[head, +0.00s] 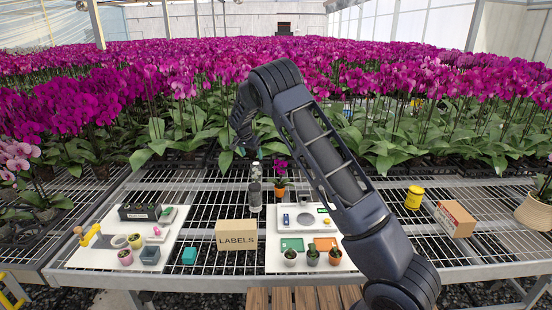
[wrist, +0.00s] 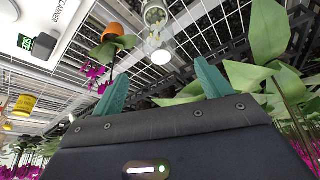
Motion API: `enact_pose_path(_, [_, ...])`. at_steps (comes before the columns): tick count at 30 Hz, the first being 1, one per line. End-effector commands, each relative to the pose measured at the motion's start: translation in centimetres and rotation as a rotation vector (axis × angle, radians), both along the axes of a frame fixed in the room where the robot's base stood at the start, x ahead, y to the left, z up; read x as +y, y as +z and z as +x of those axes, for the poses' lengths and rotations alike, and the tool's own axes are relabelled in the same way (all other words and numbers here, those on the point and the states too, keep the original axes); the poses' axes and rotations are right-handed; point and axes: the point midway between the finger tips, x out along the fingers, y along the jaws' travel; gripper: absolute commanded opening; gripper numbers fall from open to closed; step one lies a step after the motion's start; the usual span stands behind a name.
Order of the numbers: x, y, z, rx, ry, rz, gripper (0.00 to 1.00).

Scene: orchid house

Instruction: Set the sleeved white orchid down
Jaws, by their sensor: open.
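The sleeved white orchid (head: 256,172) stands upright on the wire bench, left of a small magenta orchid in an orange pot (head: 281,188). Its clear sleeve has a pale top and a dark grey lower part. In the wrist view the sleeve (wrist: 155,14) is at the top centre, with a white spot below it. My gripper (head: 241,145) is behind and above the orchid in the head view, partly lost against the leaves. In the wrist view its teal fingers (wrist: 162,82) are spread with nothing between them, apart from the sleeve.
A LABELS box (head: 237,235) stands in front. A white board at left holds a black tray (head: 139,212) and small pots. A scanner board (head: 305,218) with several small pots is at right. A yellow tin (head: 413,197) and carton (head: 455,218) stand further right. Dense magenta orchids fill the back.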

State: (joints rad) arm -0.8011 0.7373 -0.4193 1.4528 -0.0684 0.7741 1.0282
Motion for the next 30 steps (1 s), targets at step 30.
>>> enact_pose_path(30, [-22.2,18.6,-13.6,0.078,0.108,0.135,0.77])
